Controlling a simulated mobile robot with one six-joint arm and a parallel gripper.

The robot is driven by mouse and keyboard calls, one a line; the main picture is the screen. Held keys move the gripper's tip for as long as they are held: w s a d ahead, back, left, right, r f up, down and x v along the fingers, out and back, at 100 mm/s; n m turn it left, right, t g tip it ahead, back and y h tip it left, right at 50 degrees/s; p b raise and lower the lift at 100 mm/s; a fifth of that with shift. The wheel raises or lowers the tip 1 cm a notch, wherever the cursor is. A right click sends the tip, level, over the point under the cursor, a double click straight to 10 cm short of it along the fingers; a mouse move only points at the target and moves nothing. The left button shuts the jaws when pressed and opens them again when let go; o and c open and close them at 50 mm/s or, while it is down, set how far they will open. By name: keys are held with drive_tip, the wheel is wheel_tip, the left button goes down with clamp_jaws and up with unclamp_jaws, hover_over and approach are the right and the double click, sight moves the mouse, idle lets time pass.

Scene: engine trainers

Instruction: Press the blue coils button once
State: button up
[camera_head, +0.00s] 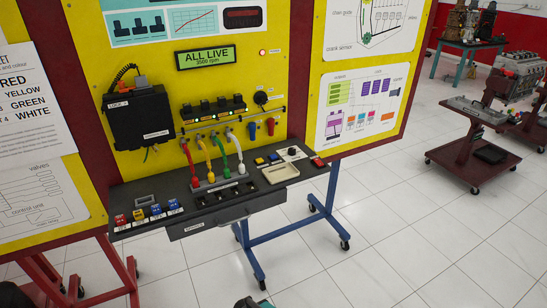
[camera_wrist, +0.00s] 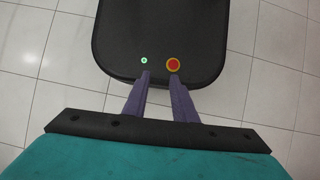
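The dark desk (camera_head: 225,205) of the engine trainer carries several coloured buttons. A blue button (camera_head: 274,157) sits beside a yellow button (camera_head: 260,161) at the desk's right rear, near a black knob (camera_head: 292,151). My gripper (camera_wrist: 160,78) shows in the wrist view, pointing over a black rounded surface. Its purple fingers are apart with nothing between them.
A shallow beige tray (camera_head: 282,174) lies on the desk. Red, yellow, green and white leads (camera_head: 219,160) rise to the yellow panel (camera_head: 222,83). A display (camera_head: 206,56) reads "ALL LIVE 3500 rpm".

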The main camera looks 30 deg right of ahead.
clamp_jaws()
idle(1.4)
